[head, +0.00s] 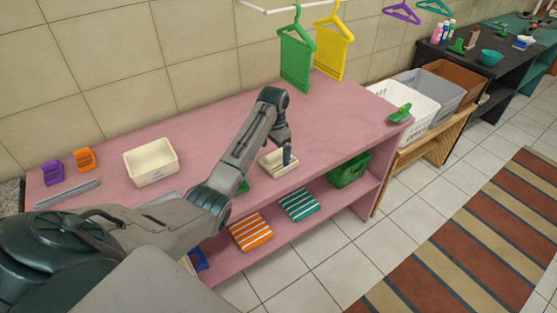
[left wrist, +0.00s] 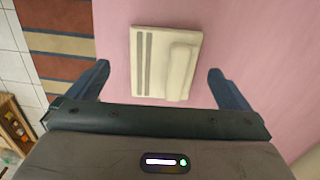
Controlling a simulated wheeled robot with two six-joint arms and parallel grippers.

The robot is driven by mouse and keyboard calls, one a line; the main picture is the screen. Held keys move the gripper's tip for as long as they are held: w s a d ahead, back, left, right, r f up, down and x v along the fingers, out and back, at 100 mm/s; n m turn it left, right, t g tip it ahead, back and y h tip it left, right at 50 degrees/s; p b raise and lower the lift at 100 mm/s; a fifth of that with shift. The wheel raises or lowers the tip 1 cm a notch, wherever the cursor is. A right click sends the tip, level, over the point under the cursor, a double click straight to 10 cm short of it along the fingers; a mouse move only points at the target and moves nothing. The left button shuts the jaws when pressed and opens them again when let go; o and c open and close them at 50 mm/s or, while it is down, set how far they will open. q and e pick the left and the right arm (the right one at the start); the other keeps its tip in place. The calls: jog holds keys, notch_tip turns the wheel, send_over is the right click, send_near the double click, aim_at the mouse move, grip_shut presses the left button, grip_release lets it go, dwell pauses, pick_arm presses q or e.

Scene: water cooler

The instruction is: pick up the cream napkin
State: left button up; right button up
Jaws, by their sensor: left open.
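The cream napkin (head: 272,164) lies on the pink top of the table, near its front edge. In the left wrist view the napkin (left wrist: 145,65) is flat, with two grey stripes on its left part and a raised, rounded strip on its right part. My left gripper (head: 288,158) points down over the napkin and hides part of it in the head view. In the left wrist view the left gripper (left wrist: 158,72) is open, its two fingers apart on either side of the napkin with a gap on each side. My right gripper is not in view.
A cream bin (head: 152,163) and orange and purple holders (head: 85,159) stand at the left of the pink table (head: 215,125). Striped orange (head: 251,232) and teal (head: 299,205) cloths lie on the lower shelf, by a green basket (head: 348,171). Green and yellow hangers (head: 331,48) hang above.

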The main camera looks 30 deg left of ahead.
aim_at(275, 163)
pick_arm(q)
jog(key=f, duration=0.1)
jog(key=f+p, duration=0.1)
jog(key=f, duration=0.1)
jog(key=f+p, duration=0.1)
jog(key=shift+w+a+f, duration=0.25)
jog(key=shift+w+f, duration=0.1)
jog(key=shift+w, duration=0.05)
jog(key=shift+f, duration=0.25)
jog(key=shift+s+f, duration=0.1)
jog(key=shift+f, duration=0.2)
jog(key=c, duration=0.6)
jog(key=shift+c, duration=0.6)
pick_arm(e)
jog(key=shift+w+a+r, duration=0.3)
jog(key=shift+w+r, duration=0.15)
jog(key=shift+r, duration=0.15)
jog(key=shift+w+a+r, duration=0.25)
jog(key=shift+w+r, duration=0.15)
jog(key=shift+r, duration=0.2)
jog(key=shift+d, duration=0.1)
